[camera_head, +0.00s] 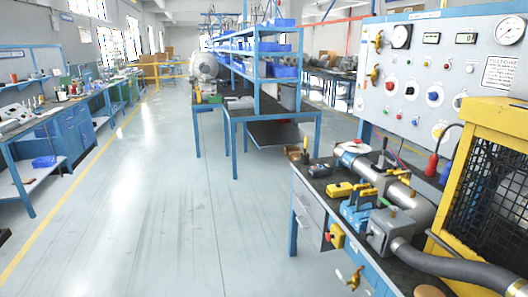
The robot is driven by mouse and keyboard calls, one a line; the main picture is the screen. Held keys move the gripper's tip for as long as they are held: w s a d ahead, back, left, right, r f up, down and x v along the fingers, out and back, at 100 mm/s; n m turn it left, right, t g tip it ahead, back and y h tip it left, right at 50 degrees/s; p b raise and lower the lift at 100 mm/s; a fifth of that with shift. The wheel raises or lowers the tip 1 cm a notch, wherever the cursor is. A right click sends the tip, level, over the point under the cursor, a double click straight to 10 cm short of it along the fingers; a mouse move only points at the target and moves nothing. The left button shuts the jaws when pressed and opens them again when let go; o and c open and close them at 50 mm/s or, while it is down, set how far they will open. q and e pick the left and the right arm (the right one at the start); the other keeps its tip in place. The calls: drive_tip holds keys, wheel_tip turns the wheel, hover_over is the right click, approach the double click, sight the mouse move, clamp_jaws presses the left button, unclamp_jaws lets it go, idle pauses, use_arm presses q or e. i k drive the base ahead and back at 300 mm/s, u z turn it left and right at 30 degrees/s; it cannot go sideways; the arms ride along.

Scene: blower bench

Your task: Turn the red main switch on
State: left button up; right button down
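A grey control panel (455,60) at the upper right carries several small knobs, buttons and lamps, some of them red. A yellow box with a red part (336,235) is on the front of the workbench. I cannot tell which red control is the main switch, nor its position; they are too small to read. Neither of my grippers shows in the head view.
The workbench (310,215) holds a grey pipe and hose (450,266), yellow clamps and a blue vise-like fixture (356,214). A yellow mesh cage (480,125) stands at the right. A brass valve handle (354,280) juts from the bench front. The floor (150,200) at left is clear.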

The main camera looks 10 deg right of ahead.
sight(389, 85)
drive_tip(key=i, duration=3.1)
drive_tip(key=z, duration=2.75)
